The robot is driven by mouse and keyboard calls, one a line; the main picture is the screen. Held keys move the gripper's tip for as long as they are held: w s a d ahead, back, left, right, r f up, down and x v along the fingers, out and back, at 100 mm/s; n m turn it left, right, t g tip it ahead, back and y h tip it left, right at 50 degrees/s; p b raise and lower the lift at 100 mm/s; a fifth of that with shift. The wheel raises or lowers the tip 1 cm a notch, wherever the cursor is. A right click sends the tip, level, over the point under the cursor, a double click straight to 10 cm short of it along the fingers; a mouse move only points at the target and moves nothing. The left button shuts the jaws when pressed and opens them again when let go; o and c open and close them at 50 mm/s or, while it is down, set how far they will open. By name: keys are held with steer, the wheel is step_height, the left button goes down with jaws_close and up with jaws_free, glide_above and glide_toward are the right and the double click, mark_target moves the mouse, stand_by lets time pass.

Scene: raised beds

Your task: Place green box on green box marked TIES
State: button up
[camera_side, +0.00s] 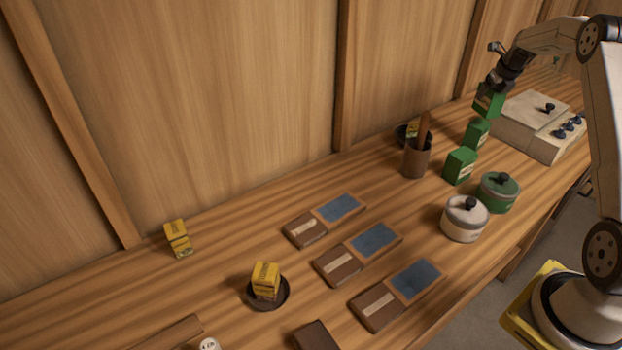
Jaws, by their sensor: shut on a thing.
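My gripper (497,84) is at the upper right and is shut on a green box (488,102), pointing down. A second green box (476,132) shows just below the held one in the picture; I cannot tell whether they touch. A third green box (460,166) with a pale label stands on the bench, nearer the camera. The lettering on the boxes is too small to read, so I cannot tell which is marked TIES.
A beige case with knobs (535,122) stands right of the boxes. A brown cup (416,160) is to their left. A green lidded pot (498,194) and a white lidded pot (464,220) stand in front. Yellow boxes and dark cases lie further left.

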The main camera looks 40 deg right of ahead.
mark_target(485, 103)
steer(key=shift+w, duration=0.1)
steer(key=shift+w+d+f, duration=0.15)
steer(key=shift+d+f, duration=0.05)
steer(key=shift+f, duration=1.7)
steer(key=shift+f, duration=0.15)
steer(key=o, duration=1.2)
steer(key=shift+o, duration=0.2)
steer(key=shift+v, duration=6.2)
